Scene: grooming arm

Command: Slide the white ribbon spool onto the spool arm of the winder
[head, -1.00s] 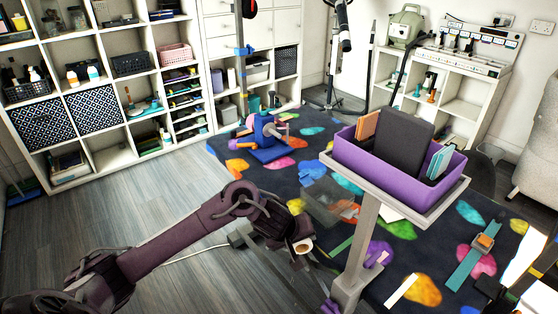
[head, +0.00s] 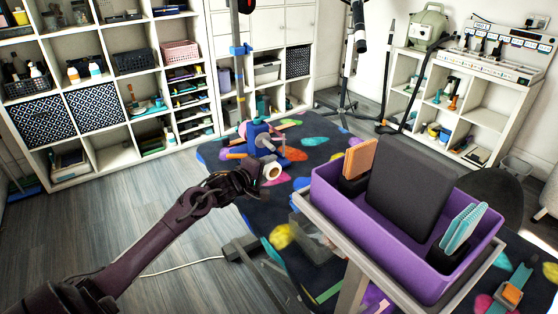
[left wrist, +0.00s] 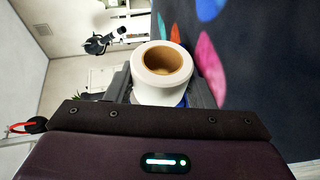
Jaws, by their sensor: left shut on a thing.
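The white ribbon spool (head: 276,176) is held at the end of my left arm, its open core facing toward the camera. My left gripper (head: 262,175) is shut on it. In the left wrist view the white spool (left wrist: 158,97) sits between the dark fingers, with its brown hollow core showing. The blue winder (head: 259,130) stands on the patterned mat, behind the spool in the head view. A pale arm-like part (head: 267,143) shows on the winder's front. The spool appears apart from the winder. My right gripper is not in view.
White shelves (head: 100,155) line the back left.

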